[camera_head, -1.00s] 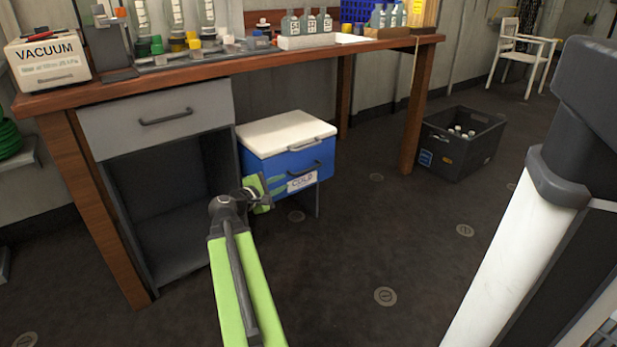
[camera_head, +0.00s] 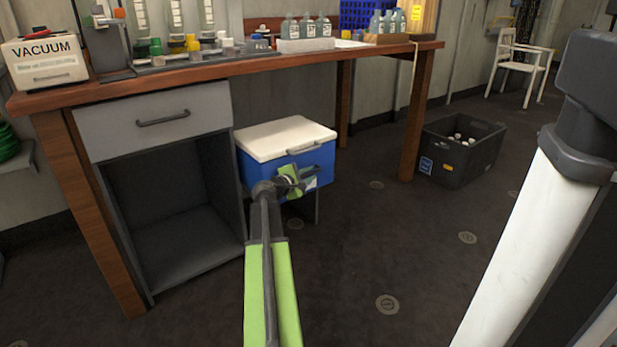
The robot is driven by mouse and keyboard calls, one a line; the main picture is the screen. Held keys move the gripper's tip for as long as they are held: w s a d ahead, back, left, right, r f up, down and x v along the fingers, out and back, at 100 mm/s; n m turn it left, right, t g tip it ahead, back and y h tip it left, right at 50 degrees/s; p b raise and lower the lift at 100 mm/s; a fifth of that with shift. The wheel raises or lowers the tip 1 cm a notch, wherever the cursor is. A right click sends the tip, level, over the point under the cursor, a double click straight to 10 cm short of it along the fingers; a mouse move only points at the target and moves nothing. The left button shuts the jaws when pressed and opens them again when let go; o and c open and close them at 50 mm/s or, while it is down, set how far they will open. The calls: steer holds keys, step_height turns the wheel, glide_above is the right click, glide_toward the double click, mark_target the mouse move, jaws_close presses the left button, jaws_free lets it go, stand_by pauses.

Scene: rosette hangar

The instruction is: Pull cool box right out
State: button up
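The cool box (camera_head: 258,172) is blue with a white lid (camera_head: 285,137). It stands on a low stand under the workbench, just right of the grey cabinet. My gripper (camera_head: 299,181) is in front of the box's front face, beside or at the handle. I cannot tell whether it touches the handle, and its finger gap is not clear. My green arm (camera_head: 270,290) reaches up from the bottom edge.
The wooden workbench (camera_head: 230,70) carries bottles and a vacuum unit (camera_head: 45,62). Its right leg (camera_head: 417,115) stands between the box and a dark crate (camera_head: 462,150). The open grey cabinet (camera_head: 165,122) is close on the left. The floor in front is clear.

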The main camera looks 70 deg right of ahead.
jaws_close()
steer(key=shift+a, duration=0.1)
stand_by(1.2)
